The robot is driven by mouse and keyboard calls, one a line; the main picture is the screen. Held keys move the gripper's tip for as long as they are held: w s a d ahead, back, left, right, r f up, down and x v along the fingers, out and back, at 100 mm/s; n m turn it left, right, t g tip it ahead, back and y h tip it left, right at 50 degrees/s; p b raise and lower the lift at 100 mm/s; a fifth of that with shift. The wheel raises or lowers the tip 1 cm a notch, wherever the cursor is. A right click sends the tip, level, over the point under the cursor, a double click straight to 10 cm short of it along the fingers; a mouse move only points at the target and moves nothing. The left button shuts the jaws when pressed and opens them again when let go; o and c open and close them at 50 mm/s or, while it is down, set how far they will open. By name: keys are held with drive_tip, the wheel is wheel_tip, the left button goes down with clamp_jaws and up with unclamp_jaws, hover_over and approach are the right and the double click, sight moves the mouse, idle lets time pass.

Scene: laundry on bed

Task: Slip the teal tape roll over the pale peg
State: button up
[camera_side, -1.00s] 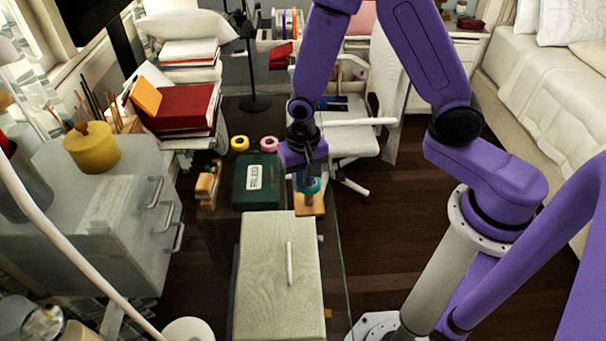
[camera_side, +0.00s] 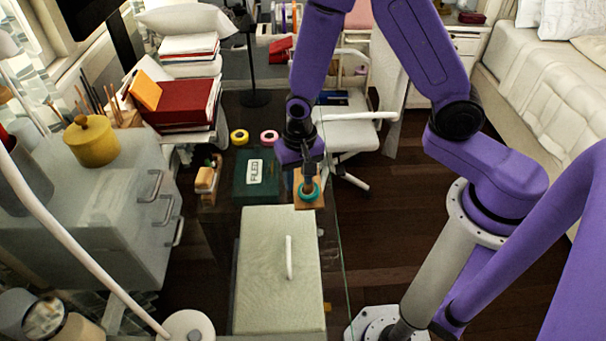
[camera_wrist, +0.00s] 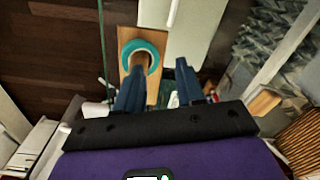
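The teal tape roll (camera_side: 308,198) sits low around the pale peg (camera_side: 308,182) on a square wooden base (camera_side: 300,204). In the wrist view the teal ring (camera_wrist: 154,53) encircles the peg (camera_wrist: 140,61), above the wooden board (camera_wrist: 126,36). My gripper (camera_side: 309,164) is above the peg in the side view, apart from the roll. In the wrist view my gripper (camera_wrist: 160,76) has its two dark fingers spread with nothing between them. Where the roll's underside meets the base is hidden.
A dark green box (camera_side: 243,190) stands left of the base, with yellow (camera_side: 239,137) and pink (camera_side: 269,137) tape rolls behind it. A pale grey-green case (camera_side: 262,270) with a white handle lies in front. A white chair (camera_side: 350,133) stands behind right.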

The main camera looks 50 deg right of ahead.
drive_tip(key=shift+s+d+f, duration=0.35)
drive_tip(key=shift+d+f, duration=0.3)
drive_tip(key=shift+d, duration=0.05)
drive_tip(key=shift+r, duration=0.1)
drive_tip(key=shift+w+r, duration=0.15)
drive_tip(key=shift+r, duration=0.4)
wheel_tip(320, 180, up, 17)
drive_tip(key=shift+a+r, duration=0.2)
drive_tip(key=shift+a, duration=0.25)
drive_tip(key=s+d+n, duration=0.3)
drive_tip(key=s+n, duration=0.5)
drive_tip(key=s, duration=0.2)
drive_tip(key=s+d+n, duration=0.3)
drive_tip(key=s+n, duration=0.6)
drive_tip(key=s, duration=0.1)
drive_tip(key=shift+d, duration=0.3)
